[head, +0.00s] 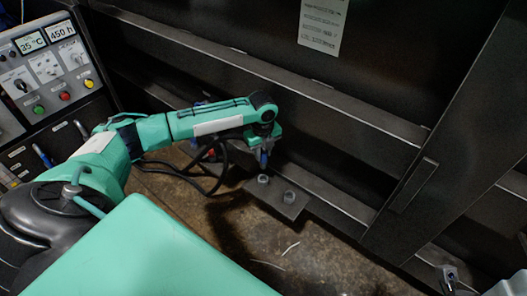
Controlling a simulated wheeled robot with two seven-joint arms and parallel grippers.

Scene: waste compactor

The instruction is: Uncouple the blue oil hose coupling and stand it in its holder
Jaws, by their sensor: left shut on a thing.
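My left gripper (264,149) points down in front of the dark compactor wall and is shut on the blue oil hose coupling. Only a small blue part of the coupling (264,160) shows below the fingers. The black hose (219,178) loops down to the left of the gripper. The holder is a dark plate (271,201) with two grey round sockets. The coupling is just above the rear-left socket (263,179) in the picture; I cannot tell whether they touch. The front-right socket (288,197) looks empty. My right gripper does not show.
A control panel (46,67) with displays, knobs and coloured buttons stands at the left. A steel ledge (340,112) and a door post (440,140) bound the right side. Pale scraps (290,248) lie on the stained floor (318,262). A small metal fitting (450,276) is at lower right.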

